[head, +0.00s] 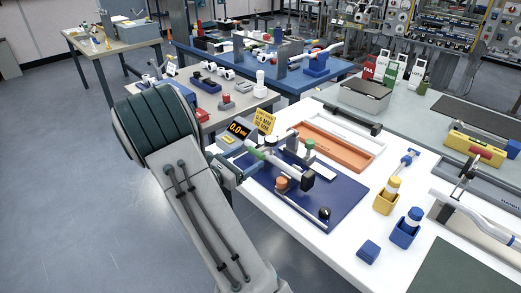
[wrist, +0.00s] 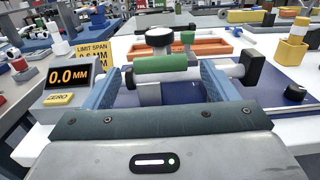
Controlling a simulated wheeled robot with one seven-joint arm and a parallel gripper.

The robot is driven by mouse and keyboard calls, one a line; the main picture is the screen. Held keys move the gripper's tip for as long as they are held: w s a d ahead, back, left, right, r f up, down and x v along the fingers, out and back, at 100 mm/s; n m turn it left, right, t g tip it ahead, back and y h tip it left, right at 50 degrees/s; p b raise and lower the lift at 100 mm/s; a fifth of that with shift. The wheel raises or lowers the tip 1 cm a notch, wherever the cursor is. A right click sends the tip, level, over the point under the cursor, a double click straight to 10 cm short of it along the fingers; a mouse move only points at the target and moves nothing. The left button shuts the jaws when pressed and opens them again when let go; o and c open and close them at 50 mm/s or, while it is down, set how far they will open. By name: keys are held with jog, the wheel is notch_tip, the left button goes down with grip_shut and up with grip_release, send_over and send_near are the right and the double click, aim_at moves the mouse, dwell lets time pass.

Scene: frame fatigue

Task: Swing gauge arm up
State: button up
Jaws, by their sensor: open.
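The gauge arm is a pale horizontal bar with a green sleeve (wrist: 160,64) and a black end block (wrist: 252,67). In the head view the green sleeve (head: 257,153) and black block (head: 307,180) show above a dark blue base plate (head: 342,195). My gripper (wrist: 158,80) is open, its two blue fingers on either side of the green sleeve in the wrist view. Whether they touch the bar, I cannot tell. In the head view my arm's wrist partly hides my gripper. A dark round knob (wrist: 160,37) stands just behind the sleeve.
A 0.0 MM display (wrist: 68,77) with a yellow ZERO button stands left of my gripper, beside a yellow limit sign (head: 266,122). An orange tray (head: 335,150) lies behind. Yellow (head: 384,204) and blue (head: 403,235) holders stand right, on the white table.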

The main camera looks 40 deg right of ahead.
aim_at(254, 153)
jog(key=d, duration=0.6)
jog(key=shift+w+d, duration=0.25)
jog(key=shift+d, duration=0.05)
jog(key=c, duration=1.4)
jog(key=shift+a+r+p, duration=0.1)
jog(key=shift+r+p, duration=0.05)
jog(key=shift+p, duration=0.25)
